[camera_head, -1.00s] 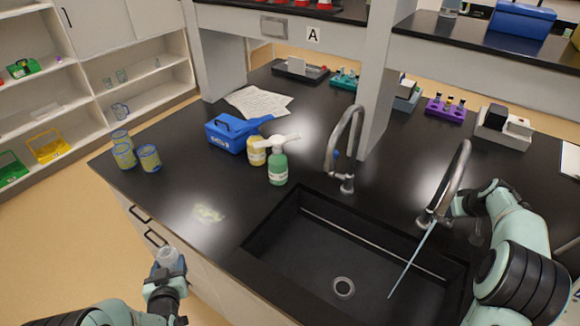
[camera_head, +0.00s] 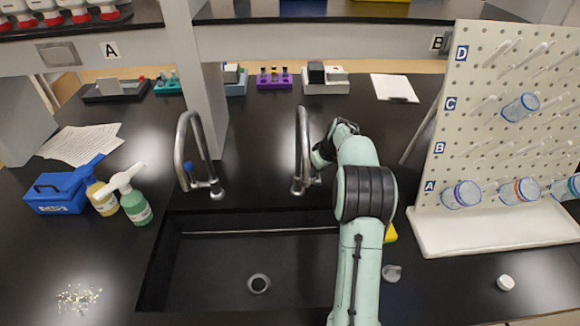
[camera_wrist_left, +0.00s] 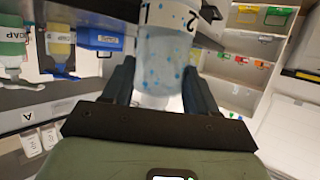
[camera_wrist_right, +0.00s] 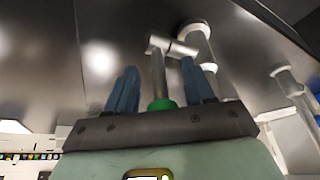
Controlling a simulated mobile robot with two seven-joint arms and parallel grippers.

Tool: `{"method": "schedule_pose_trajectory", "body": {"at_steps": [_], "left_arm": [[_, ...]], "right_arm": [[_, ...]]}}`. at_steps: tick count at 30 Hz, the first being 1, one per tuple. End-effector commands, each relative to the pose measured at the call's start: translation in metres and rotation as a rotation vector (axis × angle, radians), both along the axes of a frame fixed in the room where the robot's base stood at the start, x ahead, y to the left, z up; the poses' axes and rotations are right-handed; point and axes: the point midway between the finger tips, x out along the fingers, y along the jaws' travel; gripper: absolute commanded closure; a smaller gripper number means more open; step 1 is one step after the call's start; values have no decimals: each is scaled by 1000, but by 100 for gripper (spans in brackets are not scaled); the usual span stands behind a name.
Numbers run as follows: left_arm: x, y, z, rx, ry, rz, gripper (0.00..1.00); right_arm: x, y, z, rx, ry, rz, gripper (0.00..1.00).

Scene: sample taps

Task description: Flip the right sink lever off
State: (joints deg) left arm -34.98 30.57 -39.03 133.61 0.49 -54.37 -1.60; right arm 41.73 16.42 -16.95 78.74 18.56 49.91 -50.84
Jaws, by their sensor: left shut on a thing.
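The right faucet (camera_head: 302,145) stands behind the sink (camera_head: 180,255), and no water shows below its spout. My right gripper (camera_head: 325,150) is beside its base on the right. In the right wrist view, my right gripper's fingers (camera_wrist_right: 159,72) are apart, with the metal lever (camera_wrist_right: 158,78), which has a green ring, in the gap between them. I cannot tell whether either finger touches it. My left gripper (camera_wrist_left: 160,70), outside the head view, is shut on a clear, blue-spotted container (camera_wrist_left: 160,62) with a white numbered label.
The left faucet (camera_head: 190,150) has a blue-marked lever. Soap bottles (camera_head: 135,205) and a blue box (camera_head: 58,193) stand at the left. A pegboard rack (camera_head: 500,130) with jars and a white tray (camera_head: 490,230) stand at the right. A small white cap (camera_head: 505,283) lies in front.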

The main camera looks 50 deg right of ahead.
Motion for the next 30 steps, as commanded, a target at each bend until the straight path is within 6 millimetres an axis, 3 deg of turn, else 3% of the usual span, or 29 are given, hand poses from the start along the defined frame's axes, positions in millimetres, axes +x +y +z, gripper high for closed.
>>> {"method": "schedule_pose_trajectory", "body": {"at_steps": [11, 24, 30], "left_arm": [[0, 0, 0, 0, 0, 0, 71], [-2, 0, -3, 0, 2, 0, 71], [-1, 0, -2, 0, 1, 0, 71]], "right_arm": [[-2, 0, 11, -6, -7, 1, 48], [-34, 9, 90, -6, -6, -1, 48], [-43, 12, 110, -4, -4, 0, 48]]}}
